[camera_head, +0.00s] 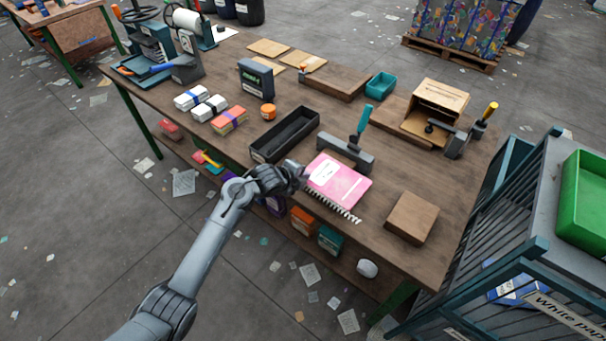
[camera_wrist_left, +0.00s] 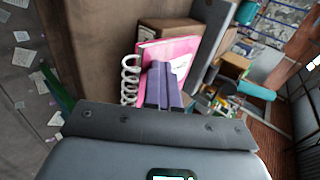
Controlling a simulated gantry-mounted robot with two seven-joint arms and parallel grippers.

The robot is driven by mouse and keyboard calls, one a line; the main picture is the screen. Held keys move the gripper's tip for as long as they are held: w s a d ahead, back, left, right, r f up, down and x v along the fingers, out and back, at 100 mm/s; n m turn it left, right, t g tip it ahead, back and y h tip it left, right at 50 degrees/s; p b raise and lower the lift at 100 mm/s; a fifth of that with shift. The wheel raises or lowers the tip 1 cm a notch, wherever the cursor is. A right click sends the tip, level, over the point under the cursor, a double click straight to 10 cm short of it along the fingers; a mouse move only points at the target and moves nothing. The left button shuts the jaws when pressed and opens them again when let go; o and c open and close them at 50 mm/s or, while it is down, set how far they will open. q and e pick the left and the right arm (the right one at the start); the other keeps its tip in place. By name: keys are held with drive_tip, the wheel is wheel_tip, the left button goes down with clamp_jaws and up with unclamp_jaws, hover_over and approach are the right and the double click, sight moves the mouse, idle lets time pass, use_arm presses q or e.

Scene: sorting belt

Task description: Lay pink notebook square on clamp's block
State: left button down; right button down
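The pink notebook (camera_head: 338,184), with a white label and a white spiral along its near edge, is by the front of the bench. It also shows in the left wrist view (camera_wrist_left: 180,46). The clamp, a dark bar (camera_head: 346,150) with a teal handle (camera_head: 363,120), stands just behind it. Contact beneath the notebook is hidden.
A long black tray (camera_head: 285,134) lies left of the clamp. An open wooden box (camera_head: 436,106), a teal bin (camera_head: 380,85) and banded paper bundles (camera_head: 210,108) stand farther back. Bare bench lies between notebook and board.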

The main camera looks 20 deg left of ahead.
use_arm(q)
drive_tip(key=shift+f, duration=0.3)
drive_tip(key=shift+w+a, duration=0.25)
drive_tip(key=shift+w, duration=0.15)
drive_tip(key=shift+w+a+f+b, duration=0.1)
drive_tip(key=shift+w+a+b, duration=0.4)
drive_tip(key=shift+w+b, duration=0.1)
idle(0.5)
